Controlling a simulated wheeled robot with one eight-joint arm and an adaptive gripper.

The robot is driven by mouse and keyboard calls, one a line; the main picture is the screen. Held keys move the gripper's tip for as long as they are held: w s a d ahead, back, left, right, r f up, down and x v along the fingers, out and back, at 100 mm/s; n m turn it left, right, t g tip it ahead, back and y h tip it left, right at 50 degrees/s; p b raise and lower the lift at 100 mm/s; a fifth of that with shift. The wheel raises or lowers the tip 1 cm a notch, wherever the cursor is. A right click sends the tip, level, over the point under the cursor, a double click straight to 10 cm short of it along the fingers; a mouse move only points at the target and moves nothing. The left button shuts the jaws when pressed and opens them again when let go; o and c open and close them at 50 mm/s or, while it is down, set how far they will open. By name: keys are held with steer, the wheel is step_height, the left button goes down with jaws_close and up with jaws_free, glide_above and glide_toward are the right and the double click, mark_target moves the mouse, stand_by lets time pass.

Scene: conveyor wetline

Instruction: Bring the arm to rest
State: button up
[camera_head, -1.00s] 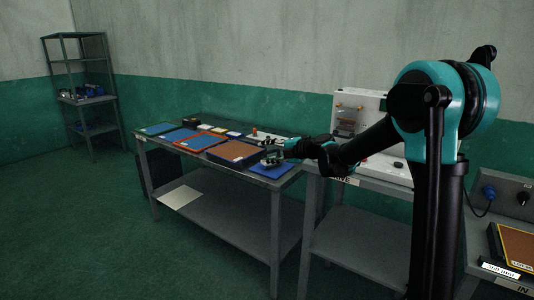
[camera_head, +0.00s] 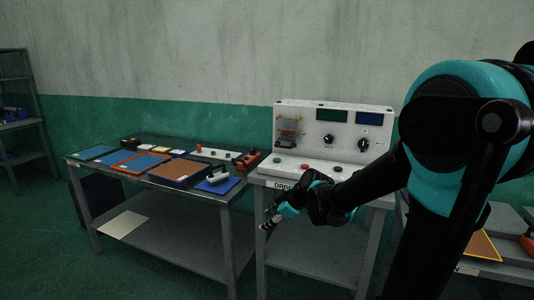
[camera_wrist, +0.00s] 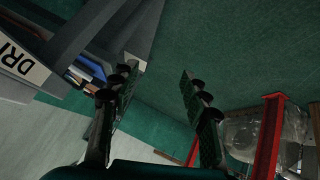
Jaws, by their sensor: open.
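My gripper (camera_head: 268,224) is in front of the drive table (camera_head: 375,200), below the level of its top, with the arm reaching down from the right. In the wrist view my gripper (camera_wrist: 158,88) has its two fingers apart, with nothing between them but green floor behind. The fingers are clear of the table legs in that view, though the gap to the table front is hard to judge.
A white control panel (camera_head: 345,118) stands on the drive table. The left table (camera_head: 160,188) carries trays, a blue mat (camera_head: 222,185) and a grey object (camera_head: 217,175). In the wrist view a red frame (camera_wrist: 268,140) and a clear rounded object (camera_wrist: 240,130) are at right.

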steer(key=s+d+f+m+h, duration=0.3)
steer(key=s+d+f+m, duration=0.2)
steer(key=s+d+m, duration=0.2)
steer(key=s+d+f+m+g+h, duration=0.1)
steer(key=s+d+f+m+h, duration=0.2)
steer(key=s+d+f+m, duration=0.2)
steer(key=s+d+m, duration=0.3)
steer(key=s+d, duration=0.2)
steer(key=d, duration=0.1)
steer(key=shift+s+d+f+m+h, duration=0.3)
steer(key=shift+s, duration=0.1)
